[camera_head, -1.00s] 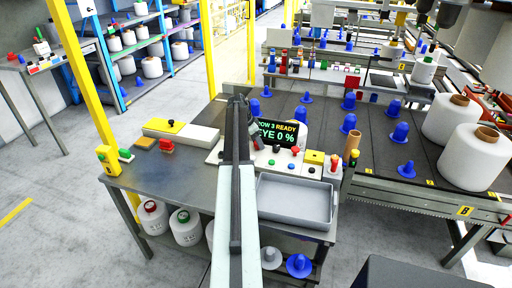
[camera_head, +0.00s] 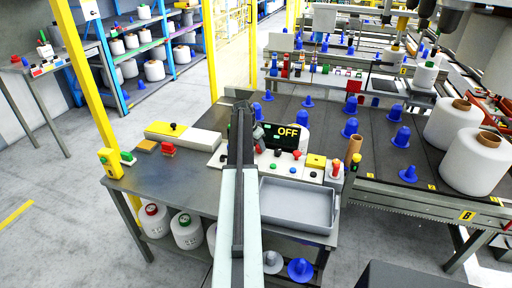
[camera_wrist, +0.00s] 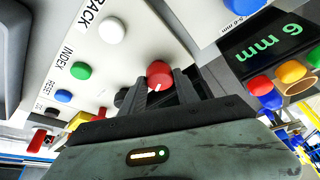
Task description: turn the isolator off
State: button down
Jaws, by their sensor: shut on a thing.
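The isolator looks to be the red knob (camera_wrist: 159,74) with a white mark in the wrist view, on a pale panel. My gripper (camera_wrist: 157,86) is shut on this knob, one finger on each side. In the head view my gripper (camera_head: 256,132) is at the back of the table's button panel (camera_head: 282,167), and my arm hides the knob.
In the wrist view, white, green and blue buttons (camera_wrist: 80,71) sit left of the knob. A grey tray (camera_head: 297,228) stands at the table's front right. A yellow post box (camera_head: 110,162) is at the left edge. Blue cones and white bobbins (camera_head: 470,157) stand to the right.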

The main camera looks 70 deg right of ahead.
jog(key=n, duration=0.1)
jog(key=s+n+t, duration=0.1)
jog(key=n, duration=0.1)
jog(key=shift+n+h, duration=0.3)
jog(key=n+t, duration=0.1)
jog(key=n, duration=0.2)
jog(key=shift+d+n+t, duration=0.1)
jog(key=shift+n+t, duration=0.2)
jog(key=shift+t, duration=0.1)
jog(key=n+t, duration=0.1)
jog(key=n, duration=0.2)
jog(key=shift+s+d+n, duration=0.1)
jog(key=shift+n, duration=0.2)
jog(key=shift+n+t+y, duration=0.7)
jog(key=shift+n+y, duration=0.1)
jog(key=shift+n, duration=1.1)
jog(key=c, duration=0.9)
grip_release()
